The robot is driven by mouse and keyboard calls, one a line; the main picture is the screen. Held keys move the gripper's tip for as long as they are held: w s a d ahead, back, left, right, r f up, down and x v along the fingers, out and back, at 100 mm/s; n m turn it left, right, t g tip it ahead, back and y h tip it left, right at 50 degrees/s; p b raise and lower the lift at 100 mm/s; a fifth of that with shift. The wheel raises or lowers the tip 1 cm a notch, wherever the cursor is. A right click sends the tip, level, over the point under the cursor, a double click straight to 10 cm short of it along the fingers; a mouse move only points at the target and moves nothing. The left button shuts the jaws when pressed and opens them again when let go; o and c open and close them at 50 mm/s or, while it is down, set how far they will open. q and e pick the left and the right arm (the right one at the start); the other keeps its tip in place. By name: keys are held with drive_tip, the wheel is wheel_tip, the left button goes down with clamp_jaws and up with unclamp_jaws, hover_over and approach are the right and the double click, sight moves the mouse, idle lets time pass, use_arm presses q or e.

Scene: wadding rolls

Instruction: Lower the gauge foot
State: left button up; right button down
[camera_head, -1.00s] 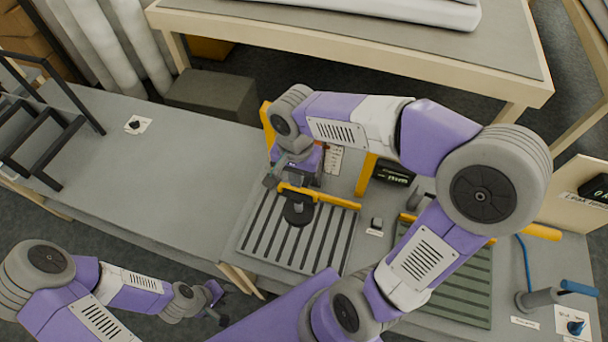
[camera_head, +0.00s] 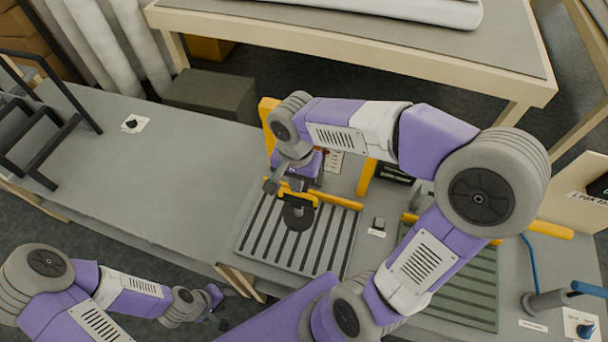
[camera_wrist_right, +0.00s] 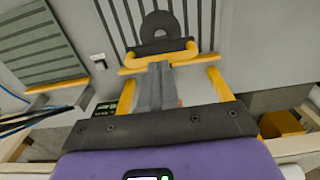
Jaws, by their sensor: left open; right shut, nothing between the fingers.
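The gauge foot, a dark ring-shaped disc (camera_head: 299,218) with a yellow handle (camera_head: 284,192), is over the slatted grey plate (camera_head: 262,240). The right wrist view shows the disc (camera_wrist_right: 160,25) and its handle (camera_wrist_right: 140,60) beyond my fingers. My right gripper (camera_head: 272,186) is shut and empty, close to the handle's left end in the head view. In its wrist view its closed fingers (camera_wrist_right: 157,72) reach to the handle; I cannot tell whether they touch. My left gripper (camera_head: 217,306) is open and empty, low in front of the bench.
Yellow posts (camera_head: 367,177) and a yellow crossbar stand behind the plate. A small dark switch (camera_head: 379,223) is right of it, then a green slatted plate (camera_head: 470,285). A blue-handled lever (camera_head: 545,298) stands at far right. The left bench (camera_head: 150,190) is mostly clear.

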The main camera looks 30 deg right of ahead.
wheel_tip(320, 180, up, 7)
drive_tip(key=p, duration=0.5)
drive_tip(key=shift+p, duration=0.3)
